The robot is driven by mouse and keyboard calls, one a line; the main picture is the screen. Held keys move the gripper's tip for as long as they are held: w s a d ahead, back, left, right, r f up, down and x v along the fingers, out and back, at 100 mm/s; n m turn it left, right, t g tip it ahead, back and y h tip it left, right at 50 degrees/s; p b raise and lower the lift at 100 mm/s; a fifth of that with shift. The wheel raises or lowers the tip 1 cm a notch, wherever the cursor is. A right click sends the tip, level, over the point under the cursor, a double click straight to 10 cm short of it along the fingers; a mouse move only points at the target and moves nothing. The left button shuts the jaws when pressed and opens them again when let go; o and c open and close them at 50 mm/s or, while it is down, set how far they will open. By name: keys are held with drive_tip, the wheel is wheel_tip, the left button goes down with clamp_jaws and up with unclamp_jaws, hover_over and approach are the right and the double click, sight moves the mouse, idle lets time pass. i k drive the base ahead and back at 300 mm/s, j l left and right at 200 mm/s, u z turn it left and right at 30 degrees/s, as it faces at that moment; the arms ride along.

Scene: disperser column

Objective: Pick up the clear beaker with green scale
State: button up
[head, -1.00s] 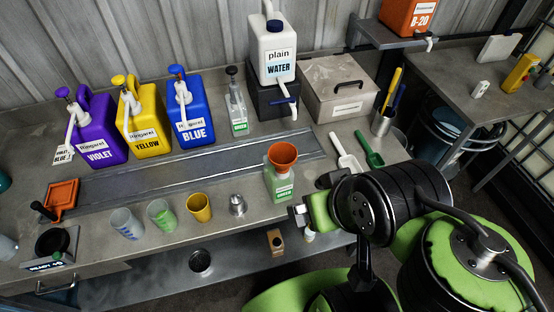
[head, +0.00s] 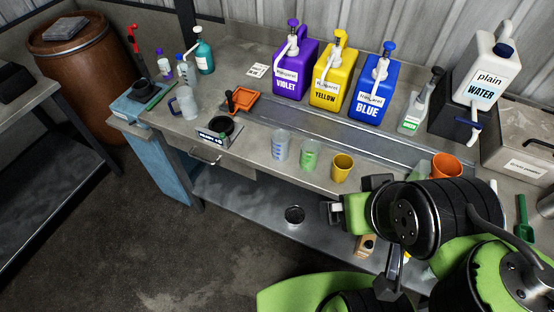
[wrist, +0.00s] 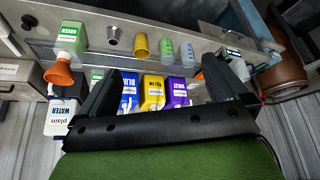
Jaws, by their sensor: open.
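The clear beaker with green scale (head: 310,155) stands upright near the front edge of the bench, between a clear beaker with blue scale (head: 281,145) and a yellow cup (head: 342,167). In the wrist view the green-scale beaker (wrist: 167,48) also stands between the blue-scale one (wrist: 187,55) and the yellow cup (wrist: 140,46). My gripper (head: 331,211) is in front of the bench, apart from the beakers and to the right of the green-scale one. Its two fingers (wrist: 160,88) are spread and nothing is between them.
Violet (head: 296,70), yellow (head: 332,80) and blue (head: 378,88) jugs stand at the back. An orange funnel (head: 446,165) stands right, partly behind my arm. A lower shelf (head: 240,205) runs below the bench.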

sight(310, 150)
drive_tip(key=i+j, duration=0.15)
drive_tip(key=j, duration=0.25)
drive_tip(key=i+j+u, duration=0.1)
drive_tip(key=j, duration=0.3)
drive_tip(key=i+j, duration=0.15)
drive_tip(key=j, duration=0.2)
drive_tip(key=u, duration=0.05)
